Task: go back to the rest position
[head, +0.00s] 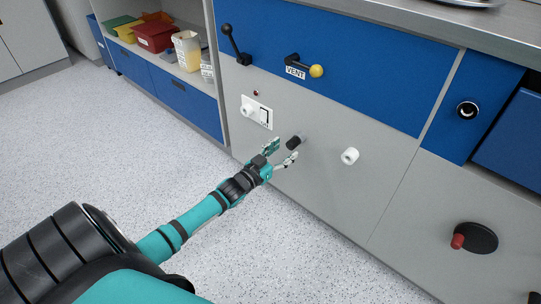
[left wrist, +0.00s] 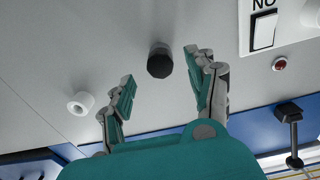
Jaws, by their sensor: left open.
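My left gripper (head: 282,154) is open, with its arm reaching in from the lower left of the head view. Its two fingers stand apart near a black knob (head: 293,142) on the grey panel (head: 345,190). In the left wrist view the black knob (left wrist: 160,61) shows beyond and between the fingertips (left wrist: 160,68), and nothing is between the fingers. I cannot tell the exact gap to the panel. My right gripper is not in view.
A white knob (head: 349,156) is to the right and a white switch plate (head: 257,111) to the upper left. A black lever (head: 235,45), a yellow-tipped VENT lever (head: 305,66) and a red-handled black wheel (head: 475,238) project from the cabinet. Speckled floor (head: 120,150) is clear at left.

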